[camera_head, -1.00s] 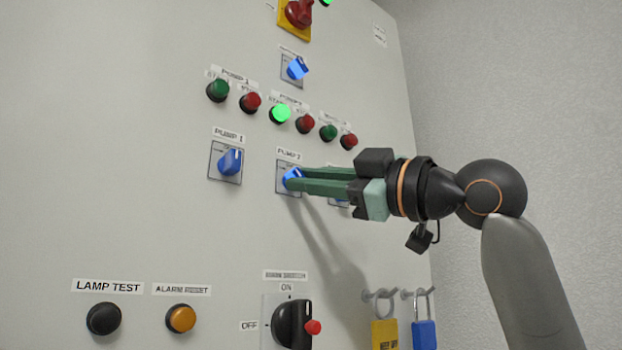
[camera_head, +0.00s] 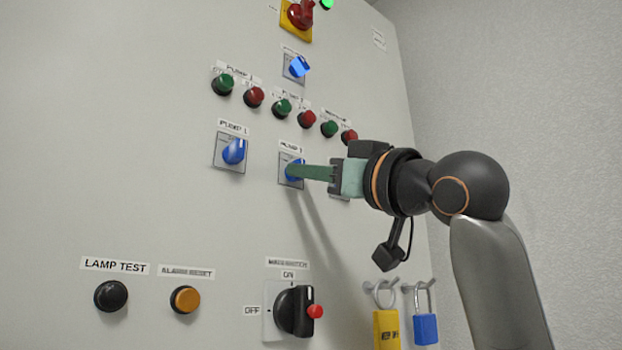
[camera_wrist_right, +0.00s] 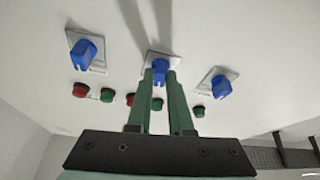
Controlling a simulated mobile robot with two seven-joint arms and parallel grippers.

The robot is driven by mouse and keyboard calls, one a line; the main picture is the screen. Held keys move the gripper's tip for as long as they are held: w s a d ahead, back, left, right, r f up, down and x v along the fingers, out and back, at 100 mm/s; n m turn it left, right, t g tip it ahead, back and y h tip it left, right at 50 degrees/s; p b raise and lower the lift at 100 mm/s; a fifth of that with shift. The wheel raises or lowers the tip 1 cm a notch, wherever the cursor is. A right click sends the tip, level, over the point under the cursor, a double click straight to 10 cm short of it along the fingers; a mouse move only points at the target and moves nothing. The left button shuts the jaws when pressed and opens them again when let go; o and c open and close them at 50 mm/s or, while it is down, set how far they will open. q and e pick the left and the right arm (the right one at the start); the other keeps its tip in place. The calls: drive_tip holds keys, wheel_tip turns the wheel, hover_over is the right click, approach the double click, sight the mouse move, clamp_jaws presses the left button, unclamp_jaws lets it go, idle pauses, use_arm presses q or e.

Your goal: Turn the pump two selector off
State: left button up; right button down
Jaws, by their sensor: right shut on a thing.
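The pump two selector is a blue knob (camera_head: 291,171) on a square grey plate, in the middle of the panel under a label. My right gripper (camera_head: 297,172) comes in from the right and is shut on this knob, covering part of it. In the right wrist view the knob (camera_wrist_right: 161,66) sits between the tips of the two green fingers (camera_wrist_right: 161,78). The green button (camera_head: 281,107) above it is dark. My left gripper is not in view.
The blue pump one selector (camera_head: 234,151) is left of the held knob. Another selector (camera_wrist_right: 219,86) is close on the other side, mostly hidden by my gripper in the head view. A black main switch (camera_head: 293,311) and hanging padlocks (camera_head: 386,330) are below.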

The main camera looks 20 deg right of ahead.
drive_tip(key=shift+a+m+t+h+b, duration=0.1)
drive_tip(key=shift+m+t+h+b, duration=0.45)
drive_tip(key=shift+m, duration=1.05)
drive_tip(key=shift+h, duration=0.25)
drive_tip(key=c, duration=0.8)
unclamp_jaws()
drive_tip(key=shift+g, duration=0.25)
drive_tip(key=b+v, duration=0.4)
drive_tip(key=v, duration=0.8)
drive_tip(key=shift+s+f+b, duration=0.15)
drive_tip(key=shift+s+b, duration=0.15)
